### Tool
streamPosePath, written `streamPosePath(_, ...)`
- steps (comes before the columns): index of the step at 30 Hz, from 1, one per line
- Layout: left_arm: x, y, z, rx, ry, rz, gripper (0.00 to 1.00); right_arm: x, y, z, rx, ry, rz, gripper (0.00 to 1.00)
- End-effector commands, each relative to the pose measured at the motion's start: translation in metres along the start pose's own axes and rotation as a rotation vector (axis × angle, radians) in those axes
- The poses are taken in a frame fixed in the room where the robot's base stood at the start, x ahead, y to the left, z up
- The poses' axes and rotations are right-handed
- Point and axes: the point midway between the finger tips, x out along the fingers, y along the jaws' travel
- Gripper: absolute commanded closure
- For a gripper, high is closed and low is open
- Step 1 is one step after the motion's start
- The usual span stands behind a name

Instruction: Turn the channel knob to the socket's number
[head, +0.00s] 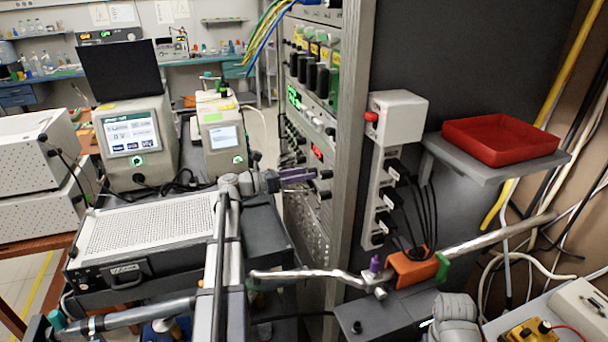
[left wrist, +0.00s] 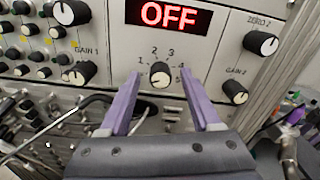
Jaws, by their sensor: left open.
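The channel knob (left wrist: 160,74), black with a pale face, sits in the left wrist view below a red display reading OFF (left wrist: 168,15). Printed numbers arc around it; I cannot tell clearly which one its mark points at. My left gripper (left wrist: 161,80) is open, its two purple fingers apart, one on each side of the knob in this view. I cannot tell how far the tips are from the panel. In the head view my left gripper (head: 298,175) points right at the rack's front, where the knob cannot be made out. No socket number is readable. My right gripper is not visible.
Other knobs flank it, such as the GAIN 1 knob (left wrist: 79,74) and the GAIN 2 knob (left wrist: 235,91). A power strip (head: 376,200) with black plugs is on the rack's side. A red tray (head: 500,140) rests on a shelf. A grille-topped instrument (head: 150,225) stands left.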

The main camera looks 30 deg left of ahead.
Motion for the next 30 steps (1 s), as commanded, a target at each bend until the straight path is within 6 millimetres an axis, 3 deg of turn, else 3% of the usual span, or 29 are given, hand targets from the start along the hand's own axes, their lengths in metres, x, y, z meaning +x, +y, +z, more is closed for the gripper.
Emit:
streamPosePath(9, 0.0024, 0.0000, 0.0000, 0.000, 0.000, 0.000, 0.36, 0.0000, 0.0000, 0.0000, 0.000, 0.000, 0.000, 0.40)
streamPosePath(26, 0.0022, 0.0001, 0.0000, 0.000, 0.000, 0.000, 0.99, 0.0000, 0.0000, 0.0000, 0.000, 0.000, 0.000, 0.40)
streamPosePath(30, 0.0022, 0.0001, 0.0000, 0.000, 0.000, 0.000, 1.00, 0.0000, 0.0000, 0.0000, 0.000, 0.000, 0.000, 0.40)
